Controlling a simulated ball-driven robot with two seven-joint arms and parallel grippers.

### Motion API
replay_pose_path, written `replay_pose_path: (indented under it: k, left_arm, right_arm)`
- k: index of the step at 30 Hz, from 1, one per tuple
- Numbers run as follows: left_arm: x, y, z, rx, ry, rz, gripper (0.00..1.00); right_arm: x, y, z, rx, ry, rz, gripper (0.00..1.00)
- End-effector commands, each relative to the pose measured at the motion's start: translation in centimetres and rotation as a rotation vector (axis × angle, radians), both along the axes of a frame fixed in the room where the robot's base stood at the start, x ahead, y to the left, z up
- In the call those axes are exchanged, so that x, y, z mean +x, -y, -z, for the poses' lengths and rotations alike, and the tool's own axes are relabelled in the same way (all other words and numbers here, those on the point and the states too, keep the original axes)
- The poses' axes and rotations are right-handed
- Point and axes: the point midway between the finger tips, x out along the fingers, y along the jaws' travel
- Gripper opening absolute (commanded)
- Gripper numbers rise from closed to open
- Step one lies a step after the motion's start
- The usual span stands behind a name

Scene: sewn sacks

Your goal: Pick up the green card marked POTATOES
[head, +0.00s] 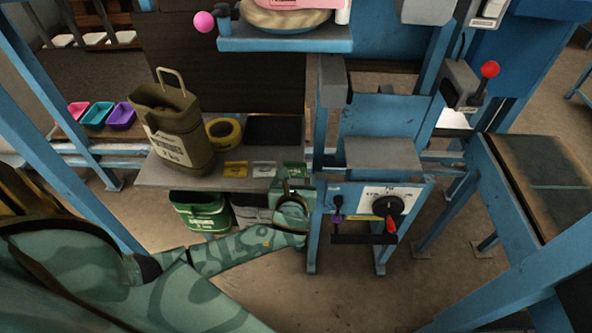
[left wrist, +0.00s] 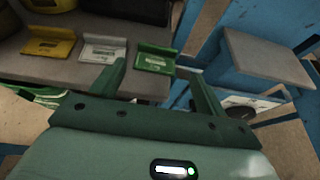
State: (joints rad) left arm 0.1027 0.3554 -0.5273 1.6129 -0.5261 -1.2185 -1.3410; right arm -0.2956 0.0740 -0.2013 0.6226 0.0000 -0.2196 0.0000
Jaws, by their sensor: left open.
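The green card (head: 294,169) lies at the right end of a row of cards on the grey shelf. In the left wrist view the green card (left wrist: 155,61) shows a raised back lip and a pale printed label, too small to read. My left gripper (head: 291,190) is at the front edge of the shelf by the green card, partly covering it in the head view. In the left wrist view its two green fingers (left wrist: 154,73) are open, one to either side of the card's near end, with nothing held. My right gripper is not in view.
A yellow card (head: 236,168) and a white card (head: 264,168) lie left of the green one. A blue-framed machine (head: 384,153) stands close on the right.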

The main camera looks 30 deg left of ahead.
Motion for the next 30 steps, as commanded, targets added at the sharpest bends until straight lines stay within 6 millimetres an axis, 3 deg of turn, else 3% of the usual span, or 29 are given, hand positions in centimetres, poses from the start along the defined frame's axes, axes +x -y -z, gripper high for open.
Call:
replay_pose_path:
  k: [18, 26, 29, 30]
  left_arm:
    - [6.3, -4.1, 3.1, -0.004, -0.003, -0.001, 0.75]
    - [6.6, -4.2, 2.9, -0.004, -0.001, 0.0, 0.75]
    - [6.5, -4.2, 2.9, -0.004, -0.001, 0.0, 0.47]
    - [6.5, -4.2, 2.9, -0.004, -0.001, 0.0, 0.42]
  right_arm:
    - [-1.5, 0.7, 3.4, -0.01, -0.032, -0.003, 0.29]
    - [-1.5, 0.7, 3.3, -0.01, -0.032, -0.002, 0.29]
    - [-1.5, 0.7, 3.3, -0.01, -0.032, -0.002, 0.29]
    - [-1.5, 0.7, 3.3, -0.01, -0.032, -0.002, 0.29]
